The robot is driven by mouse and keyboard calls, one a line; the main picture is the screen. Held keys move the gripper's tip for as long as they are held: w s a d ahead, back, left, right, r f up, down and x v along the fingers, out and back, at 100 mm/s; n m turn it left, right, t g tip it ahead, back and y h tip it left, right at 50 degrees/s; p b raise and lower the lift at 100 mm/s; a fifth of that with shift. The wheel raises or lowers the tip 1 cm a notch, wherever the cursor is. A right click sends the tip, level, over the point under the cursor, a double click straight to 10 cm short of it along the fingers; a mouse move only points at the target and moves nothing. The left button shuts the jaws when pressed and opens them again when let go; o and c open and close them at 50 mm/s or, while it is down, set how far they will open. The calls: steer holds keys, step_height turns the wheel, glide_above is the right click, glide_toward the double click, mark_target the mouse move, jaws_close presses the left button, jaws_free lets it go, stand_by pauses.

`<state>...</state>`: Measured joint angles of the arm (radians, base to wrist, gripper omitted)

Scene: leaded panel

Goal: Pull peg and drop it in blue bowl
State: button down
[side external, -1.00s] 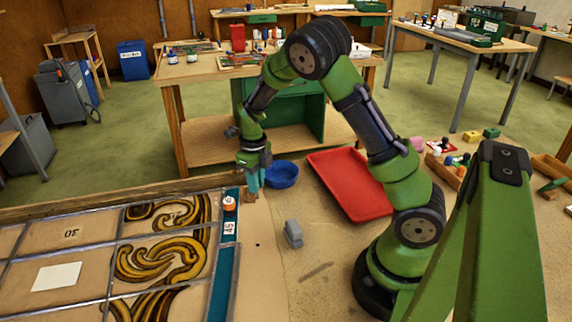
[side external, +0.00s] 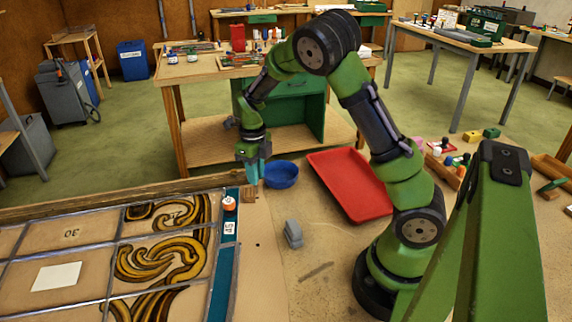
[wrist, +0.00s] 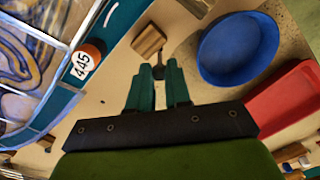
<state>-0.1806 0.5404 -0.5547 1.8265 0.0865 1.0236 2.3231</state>
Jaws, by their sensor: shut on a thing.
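The blue bowl (wrist: 238,48) is empty, to the right of the fingers in the wrist view.
A red tray (side external: 350,184) lies right of the bowl. A grey block (side external: 293,234) stands nearer on the bench. An orange-topped piece labelled 445 (wrist: 87,58) sits on the teal strip beside the leaded panel (side external: 100,255). The bench between panel and tray is mostly clear.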

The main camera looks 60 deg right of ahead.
steer(key=shift+r, duration=0.1)
steer(key=shift+r, duration=2.45)
steer(key=shift+a+r, duration=0.1)
steer(key=shift+a, duration=0.05)
steer(key=s+a+r+m, duration=0.1)
steer(key=a+r+m, duration=0.2)
steer(key=m, duration=1.5)
steer(key=s+a+r+m, duration=0.2)
steer(key=a+r+m, duration=0.2)
steer(key=m, duration=1.4)
steer(key=a, duration=0.3)
steer(key=shift+s+a+r, duration=0.15)
steer(key=shift+s+r, duration=0.05)
steer(key=shift+s, duration=0.05)
